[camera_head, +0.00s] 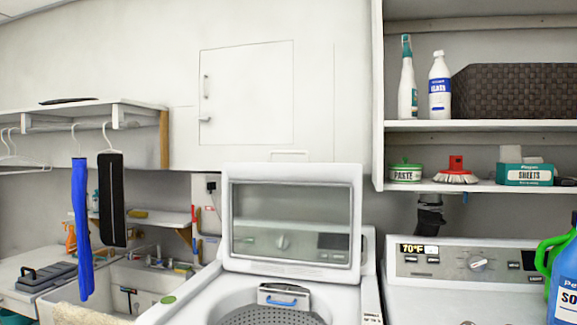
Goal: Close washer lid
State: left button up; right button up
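The washer (172,310) stands at the bottom middle of the head view, a white top-loader. Its lid (291,171) stands raised and upright at the back, with a clear window (290,205) through which a control knob shows. The perforated drum (265,316) is exposed below the lid, with a blue-handled dispenser (283,300) at its back edge. Neither of my grippers shows in this view.
A second machine with a control panel (468,263) stands at the right, with a blue detergent jug (565,290) at its edge. Shelves (470,126) above it hold bottles and a basket. A sink (125,290) and hanging clothes (82,230) are at left.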

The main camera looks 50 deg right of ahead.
aim_at(350, 175)
jog(key=i+j+z, duration=0.1)
jog(key=i, duration=1)
jog(key=i+z, duration=0.1)
jog(key=z, duration=1.2)
